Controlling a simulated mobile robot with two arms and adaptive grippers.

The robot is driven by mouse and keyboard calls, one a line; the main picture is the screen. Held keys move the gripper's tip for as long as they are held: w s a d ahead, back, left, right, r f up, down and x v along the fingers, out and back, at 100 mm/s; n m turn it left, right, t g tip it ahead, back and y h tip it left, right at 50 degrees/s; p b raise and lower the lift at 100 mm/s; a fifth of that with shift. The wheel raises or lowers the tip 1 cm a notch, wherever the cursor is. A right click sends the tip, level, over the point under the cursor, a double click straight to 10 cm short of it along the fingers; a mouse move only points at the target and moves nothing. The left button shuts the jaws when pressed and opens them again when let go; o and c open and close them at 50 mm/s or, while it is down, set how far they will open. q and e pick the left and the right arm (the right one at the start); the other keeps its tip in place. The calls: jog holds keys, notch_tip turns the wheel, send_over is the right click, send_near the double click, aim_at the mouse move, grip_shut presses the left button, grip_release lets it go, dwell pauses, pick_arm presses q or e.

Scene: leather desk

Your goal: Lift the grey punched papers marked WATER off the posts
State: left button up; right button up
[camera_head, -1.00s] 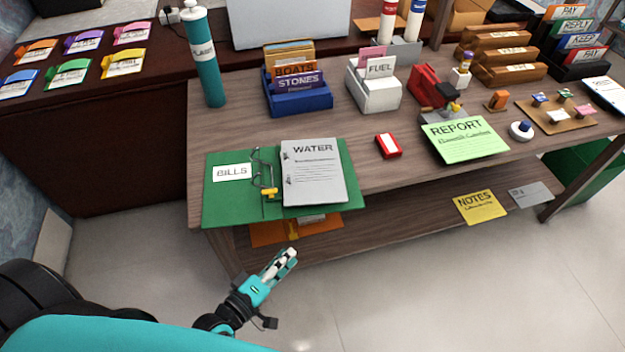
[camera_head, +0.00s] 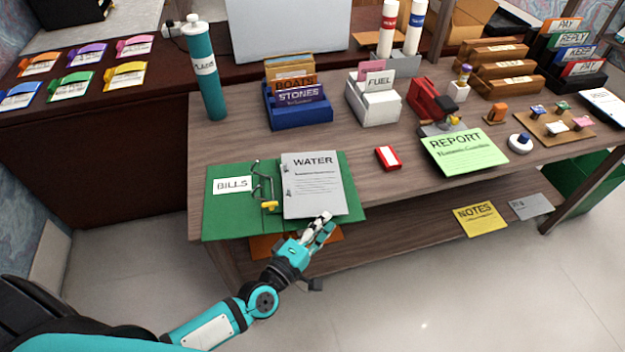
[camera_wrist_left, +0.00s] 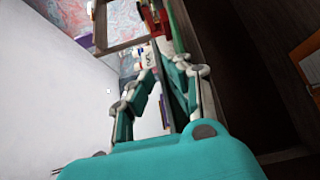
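The grey papers marked WATER (camera_head: 314,180) lie flat on the right side of the green BILLS folder (camera_head: 227,216). A metal post mechanism (camera_head: 262,185) with a yellow lever stands on the folder, just left of the papers. Two punched marks show at the papers' left edge. My left gripper (camera_head: 322,228) is at the front edge of the papers, near their lower right corner. Whether the fingertips touch the papers I cannot tell. My right gripper is not in view.
A red and white block (camera_head: 388,158) lies right of the folder, with a green REPORT sheet (camera_head: 465,152) beyond it. A blue box of cards (camera_head: 300,112) and a teal bottle (camera_head: 206,75) stand behind. A lower shelf (camera_head: 400,232) runs under the desk.

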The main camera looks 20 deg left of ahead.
aim_at(333, 207)
pick_arm(q)
jog(key=x, duration=0.4)
jog(key=shift+w+a+r+p, duration=0.1)
jog(key=shift+w+a+p, duration=0.1)
jog(key=shift+w+p, duration=0.1)
jog(key=shift+w+d, duration=0.2)
jog(key=shift+w, duration=0.15)
grip_shut()
